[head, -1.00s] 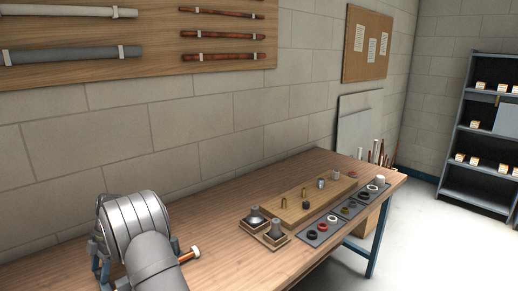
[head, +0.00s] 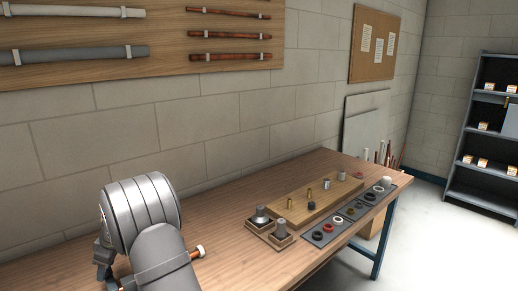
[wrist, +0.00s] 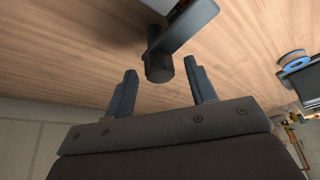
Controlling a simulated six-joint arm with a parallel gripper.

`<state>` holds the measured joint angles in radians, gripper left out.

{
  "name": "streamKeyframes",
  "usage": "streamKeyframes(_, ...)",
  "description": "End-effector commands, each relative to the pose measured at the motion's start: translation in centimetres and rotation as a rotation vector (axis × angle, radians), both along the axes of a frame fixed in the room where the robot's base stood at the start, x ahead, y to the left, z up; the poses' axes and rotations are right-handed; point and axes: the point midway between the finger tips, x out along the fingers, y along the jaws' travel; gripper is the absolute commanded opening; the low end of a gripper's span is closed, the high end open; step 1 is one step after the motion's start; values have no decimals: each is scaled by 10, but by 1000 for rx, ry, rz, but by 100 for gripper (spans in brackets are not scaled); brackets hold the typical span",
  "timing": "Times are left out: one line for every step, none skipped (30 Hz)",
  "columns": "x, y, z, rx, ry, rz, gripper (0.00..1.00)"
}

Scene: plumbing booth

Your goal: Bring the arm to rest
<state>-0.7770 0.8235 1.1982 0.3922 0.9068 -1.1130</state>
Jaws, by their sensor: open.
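My gripper (wrist: 161,82) is open in the wrist view, with its two dark fingers spread apart and nothing held between them. A dark cylindrical end (wrist: 159,67) of a grey bar shows just beyond the gap between the fingertips; I cannot tell how far off it is. The wooden bench (head: 215,245) lies behind it. In the head view my grey arm stands at the lower left over the bench, and the fingers cannot be made out there.
A wooden block with metal fittings (head: 300,211), a dark strip with rings (head: 323,239) and two small square holders (head: 284,240) stand right of my arm. A copper pipe piece (head: 197,252) shows beside the arm. A blue ring (wrist: 293,59) is at right in the wrist view.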

Motion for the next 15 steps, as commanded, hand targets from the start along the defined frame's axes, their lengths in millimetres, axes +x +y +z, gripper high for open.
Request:
streamKeyframes(-1,0,0,-1,0,-30,51)
streamKeyframes(-1,0,0,-2,0,-52,51)
streamKeyframes(-1,0,0,-1,0,-80,51)
streamKeyframes(-1,0,0,-1,-1,-100,51)
streamKeyframes(-2,0,0,-1,0,-120,51)
streamKeyframes(-2,0,0,0,-1,-147,51)
streamKeyframes(-2,0,0,-1,-1,-167,51)
streamKeyframes(-2,0,0,-1,-1,-186,51)
streamKeyframes(-2,0,0,-1,-1,-212,51)
streamKeyframes(-2,0,0,-1,-1,-231,51)
streamKeyframes(-3,0,0,-1,-1,-249,51)
streamKeyframes(-3,0,0,-1,-1,-274,51)
streamKeyframes(-2,0,0,0,0,-294,51)
streamKeyframes(-3,0,0,-1,-1,-311,51)
streamKeyframes(-3,0,0,-2,0,-334,51)
